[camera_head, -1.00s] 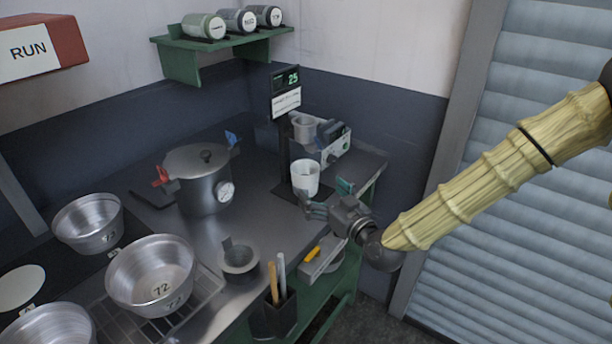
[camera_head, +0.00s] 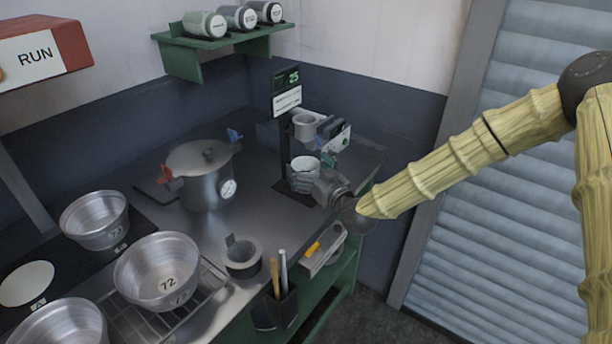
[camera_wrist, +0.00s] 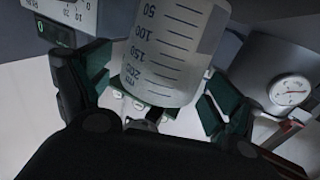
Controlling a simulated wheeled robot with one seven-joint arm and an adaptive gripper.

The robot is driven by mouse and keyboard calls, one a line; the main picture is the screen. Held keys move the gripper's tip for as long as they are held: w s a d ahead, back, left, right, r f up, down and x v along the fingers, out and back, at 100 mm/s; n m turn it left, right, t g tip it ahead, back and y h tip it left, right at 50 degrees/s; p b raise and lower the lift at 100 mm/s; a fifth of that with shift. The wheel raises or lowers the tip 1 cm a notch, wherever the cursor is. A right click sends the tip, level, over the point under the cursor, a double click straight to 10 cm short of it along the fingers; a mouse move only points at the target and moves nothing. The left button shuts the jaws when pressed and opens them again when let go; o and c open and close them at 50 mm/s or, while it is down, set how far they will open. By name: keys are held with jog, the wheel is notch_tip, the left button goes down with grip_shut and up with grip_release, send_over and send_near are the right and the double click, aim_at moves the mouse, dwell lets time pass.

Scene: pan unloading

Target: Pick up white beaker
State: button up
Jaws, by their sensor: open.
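The white beaker (camera_head: 304,166) stands on a dark platform below the display post on the counter. In the wrist view the beaker (camera_wrist: 176,48) shows its printed volume marks, with the 50 to 200 figures readable. My gripper (camera_head: 306,182) is at the beaker in the head view, covering its lower part. In the wrist view my gripper (camera_wrist: 150,88) is open, with one green-padded finger on each side of the beaker. A gap shows beside the right finger; whether the left finger touches is unclear.
A lidded pot with a gauge (camera_head: 207,178) stands left of the beaker. Metal pans (camera_head: 156,270), a small grey pot (camera_head: 242,262) and a utensil holder (camera_head: 283,306) are nearer.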

jog(key=c, duration=1.2)
jog(key=shift+r, duration=0.1)
jog(key=shift+c, duration=0.2)
